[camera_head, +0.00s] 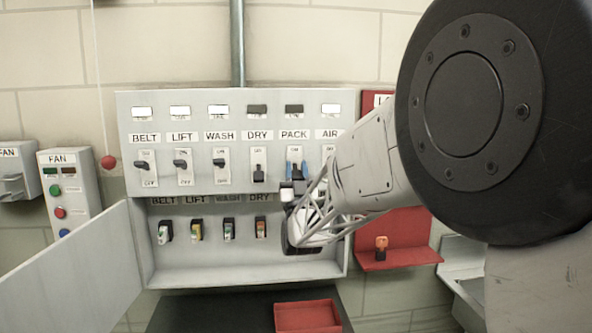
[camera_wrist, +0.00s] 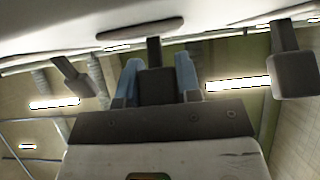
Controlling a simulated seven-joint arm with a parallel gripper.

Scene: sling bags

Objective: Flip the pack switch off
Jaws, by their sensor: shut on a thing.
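The pack switch (camera_head: 294,152) is under the PACK label on the grey panel (camera_head: 235,184). My gripper (camera_head: 296,170) is at its lever, with blue fingertips on either side. In the wrist view, the dark lever (camera_wrist: 154,82) stands between the two blue fingers of my gripper (camera_wrist: 158,78), which is shut on it. The lever is mostly hidden in the head view and seems to point down. The lamp (camera_head: 294,110) above PACK is dark, like the one over DRY. The lamps over BELT, LIFT, WASH and AIR are lit.
The dry switch (camera_head: 258,173) is close on the left, lever down; the air switch (camera_head: 328,152) is on the right, partly hidden. Several coloured items hang in the open box below. An open door (camera_head: 75,265) juts out left. A red tray (camera_head: 306,316) sits below.

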